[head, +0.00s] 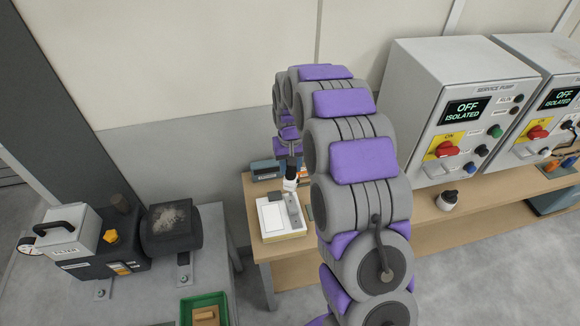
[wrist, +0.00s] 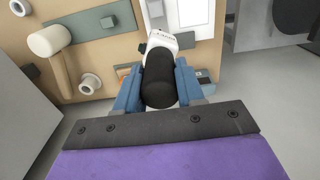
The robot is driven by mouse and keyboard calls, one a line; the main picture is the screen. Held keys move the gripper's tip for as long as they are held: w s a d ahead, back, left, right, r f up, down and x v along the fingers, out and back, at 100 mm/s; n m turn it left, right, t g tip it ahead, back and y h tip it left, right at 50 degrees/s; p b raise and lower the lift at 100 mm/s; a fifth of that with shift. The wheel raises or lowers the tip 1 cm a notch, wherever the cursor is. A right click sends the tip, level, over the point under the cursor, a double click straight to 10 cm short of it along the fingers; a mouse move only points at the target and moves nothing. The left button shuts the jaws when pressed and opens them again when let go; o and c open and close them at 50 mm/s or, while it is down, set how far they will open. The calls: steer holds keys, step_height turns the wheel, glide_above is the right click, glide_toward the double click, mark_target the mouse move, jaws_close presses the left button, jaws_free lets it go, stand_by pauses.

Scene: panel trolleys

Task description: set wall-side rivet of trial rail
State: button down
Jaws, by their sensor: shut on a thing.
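My gripper (wrist: 158,82) has its blue jaws shut on a tool with a black round grip (wrist: 160,80) and a white head (wrist: 168,42). In the head view my gripper (head: 290,168) is low over the left end of the wooden bench, with the white part of the tool (head: 290,184) below it. Just under the tool is a white block (head: 272,222) with a yellowish edge. A grey bar (head: 294,210), possibly the trial rail, lies on its right side. I cannot make out any rivet, or whether the tool touches the bar.
A blue-grey box (head: 265,171) stands by the wall behind the block. Grey control cabinets (head: 440,105) stand to the right. A mallet (wrist: 50,41) and a white cup (wrist: 90,84) show in the wrist view. A grey table with machine and green tray (head: 186,311) is at left.

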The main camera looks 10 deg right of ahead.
steer(key=shift+r, duration=0.15)
steer(key=shift+r+p, duration=0.95)
steer(key=shift+r, duration=1.95)
